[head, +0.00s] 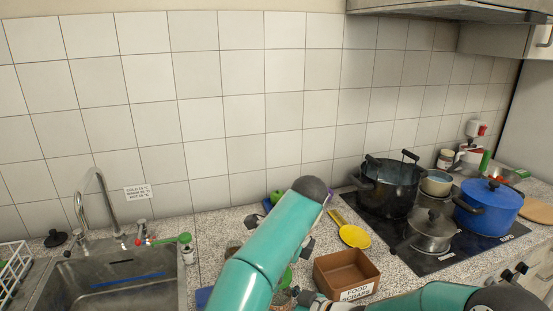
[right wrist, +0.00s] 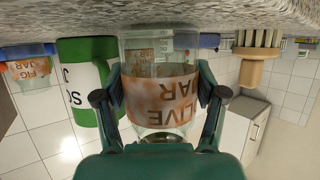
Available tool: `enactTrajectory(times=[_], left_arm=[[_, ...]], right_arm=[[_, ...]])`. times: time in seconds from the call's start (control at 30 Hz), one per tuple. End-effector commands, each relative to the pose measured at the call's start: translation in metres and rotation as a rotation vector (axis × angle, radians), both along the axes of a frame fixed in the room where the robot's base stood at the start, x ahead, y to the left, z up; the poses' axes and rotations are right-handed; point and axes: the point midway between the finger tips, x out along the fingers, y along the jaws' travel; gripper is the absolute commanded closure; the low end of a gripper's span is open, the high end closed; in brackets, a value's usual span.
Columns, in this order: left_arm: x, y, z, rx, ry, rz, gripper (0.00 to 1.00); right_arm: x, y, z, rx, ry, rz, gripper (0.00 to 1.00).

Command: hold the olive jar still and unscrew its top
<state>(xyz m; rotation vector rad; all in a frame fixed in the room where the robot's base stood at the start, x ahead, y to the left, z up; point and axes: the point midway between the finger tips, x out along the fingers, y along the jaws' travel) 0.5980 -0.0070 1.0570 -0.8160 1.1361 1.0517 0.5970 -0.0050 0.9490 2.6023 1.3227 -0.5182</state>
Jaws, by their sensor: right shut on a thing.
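The olive jar (right wrist: 160,97), clear glass with a brownish upside-down label, fills the middle of the right wrist view. My right gripper (right wrist: 163,92) is shut on its sides, with one finger on either side of the label. The jar's upper end, low in this inverted picture, shows a dark greenish edge (right wrist: 160,137); I cannot tell whether this is the top. In the head view my right gripper (head: 310,298) is at the bottom edge, and the jar is mostly hidden there.
A brown food scraps box (head: 346,272) and a yellow spoon rest (head: 355,236) are right of my left arm. The sink (head: 125,285) is at left, the hob with pots (head: 390,187) at right. A green container (right wrist: 82,75), fig jar (right wrist: 30,73) and brush (right wrist: 258,52) are near the olive jar.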

Motion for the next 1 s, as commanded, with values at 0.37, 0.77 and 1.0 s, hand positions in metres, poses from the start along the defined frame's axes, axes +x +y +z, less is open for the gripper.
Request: enactTrajectory(times=[0.37,0.77,1.0], left_arm=[[0.000,0.000,0.000,0.000,0.000,0.000,0.73],[0.000,0.000,0.000,0.000,0.000,0.000,0.73],[0.000,0.000,0.000,0.000,0.000,0.000,0.73]], right_arm=[[0.000,0.000,0.000,-0.001,0.001,0.000,0.00],[-0.008,-0.014,0.007,0.000,0.001,-0.004,0.00],[-0.034,-0.049,0.024,0.000,0.000,-0.004,0.00]])
